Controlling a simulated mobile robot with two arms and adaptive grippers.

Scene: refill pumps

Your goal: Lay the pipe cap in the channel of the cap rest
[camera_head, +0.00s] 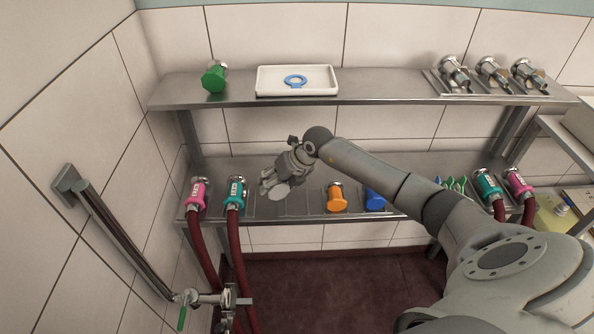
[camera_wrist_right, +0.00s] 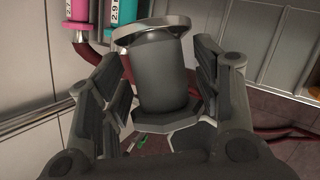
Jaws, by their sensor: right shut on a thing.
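My right gripper (camera_head: 276,180) is over the lower shelf, left of its middle. In the right wrist view my right gripper (camera_wrist_right: 157,90) has its fingers on both sides of a grey cylindrical pipe cap (camera_wrist_right: 158,75) and is shut on it. The cap has a shiny metal collar at one end and a wider flat grey end. In the head view the grey cap (camera_head: 279,193) is partly covered by the fingers. I cannot single out the cap rest for sure; low channel-like strips (camera_head: 297,203) show on the shelf right of the gripper. My left gripper is not in view.
An orange cap (camera_head: 337,197) and a blue cap (camera_head: 375,199) stand right of the strips. Teal (camera_head: 234,194) and pink (camera_head: 198,194) hose fittings stand left. The upper shelf (camera_head: 380,85) holds a green cap (camera_head: 214,78), a white tray (camera_head: 262,83) and metal fittings (camera_head: 490,72).

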